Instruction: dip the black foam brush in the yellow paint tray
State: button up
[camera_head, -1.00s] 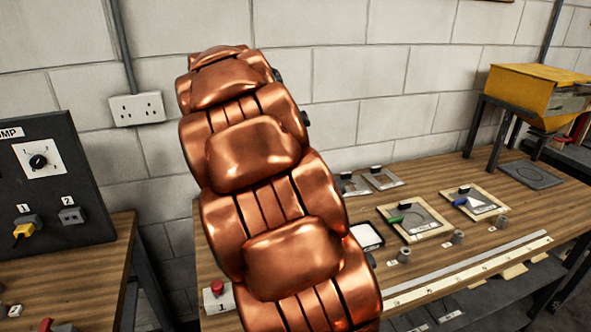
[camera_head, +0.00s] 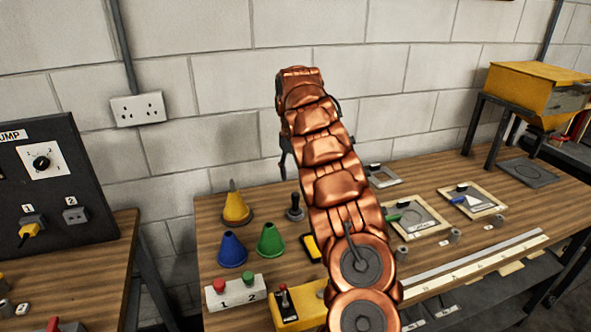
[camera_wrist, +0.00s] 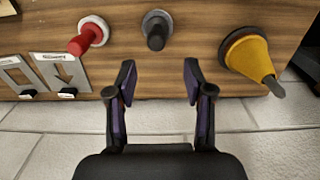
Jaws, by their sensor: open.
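A dark upright handle on a round base, which looks like the black foam brush (camera_head: 295,208), stands at the back of the bench. It also shows in the wrist view (camera_wrist: 157,30), top middle. My gripper (camera_wrist: 159,80) is open and empty. Its two fingers point toward the dark handle, which lies beyond the gap between them, apart from both. A yellow tray with a dark edge, likely the yellow paint tray (camera_head: 311,247), shows beside my arm in the head view. My arm hides part of it.
A yellow cone (camera_head: 236,208) stands left of the brush, with blue (camera_head: 231,250) and green (camera_head: 270,241) cones in front. A red handle (camera_wrist: 86,36) stands on the brush's other side. A button box (camera_head: 236,291) and yellow switch box (camera_head: 296,306) line the front. The wall is close behind.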

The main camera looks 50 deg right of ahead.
aim_at(295, 194)
jog(key=shift+d+f, duration=0.35)
jog(key=shift+d, duration=0.1)
jog(key=shift+s+f+b, duration=0.1)
jog(key=shift+f+b, duration=0.95)
jog(key=shift+f, duration=1.5)
jog(key=shift+f+b, duration=1.65)
jog(key=shift+f, duration=0.65)
jog(key=shift+c, duration=0.3)
jog(key=c, duration=0.9)
jog(key=shift+r, duration=0.1)
jog(key=shift+r+p, duration=0.45)
jog(key=shift+r, duration=1.2)
